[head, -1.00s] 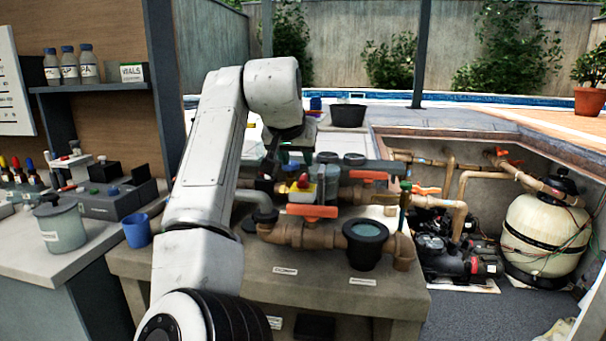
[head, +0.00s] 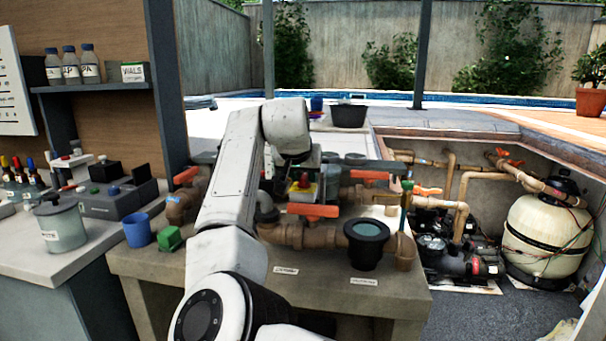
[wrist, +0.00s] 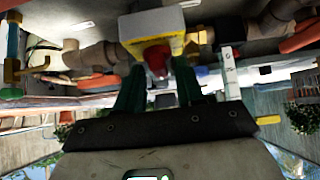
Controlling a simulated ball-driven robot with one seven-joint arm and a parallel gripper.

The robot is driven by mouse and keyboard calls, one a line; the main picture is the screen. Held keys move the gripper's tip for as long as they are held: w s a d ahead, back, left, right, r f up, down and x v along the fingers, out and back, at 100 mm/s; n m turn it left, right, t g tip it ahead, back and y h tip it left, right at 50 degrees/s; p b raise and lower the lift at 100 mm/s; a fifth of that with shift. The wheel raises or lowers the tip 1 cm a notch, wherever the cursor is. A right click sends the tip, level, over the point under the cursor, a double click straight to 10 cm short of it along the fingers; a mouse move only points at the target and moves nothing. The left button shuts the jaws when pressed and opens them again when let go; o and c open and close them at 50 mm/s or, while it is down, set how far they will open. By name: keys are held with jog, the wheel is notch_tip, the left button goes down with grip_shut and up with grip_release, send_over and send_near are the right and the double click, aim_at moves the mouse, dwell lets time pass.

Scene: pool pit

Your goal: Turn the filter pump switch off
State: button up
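A small yellow and white box with a red knob (head: 303,184), which looks like the pump switch, stands among the pipes on the bench. In the wrist view, whose picture is upside down, the yellow box (wrist: 152,30) is at top centre, with its red knob (wrist: 157,61) facing the camera. My gripper (wrist: 159,72) has two green fingers standing apart, one on each side of the red knob in the picture. Nothing is held between them. I cannot tell whether a fingertip touches the box. In the head view my arm's end largely hides the gripper.
Brown pipes with orange valve handles (head: 313,210) run close around the box. A black strainer pot (head: 366,255) stands in front right. A green block (head: 170,239) and blue cup (head: 137,230) are at left. The pit holds a cream filter tank (head: 540,235).

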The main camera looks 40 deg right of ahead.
jog(key=c, duration=0.6)
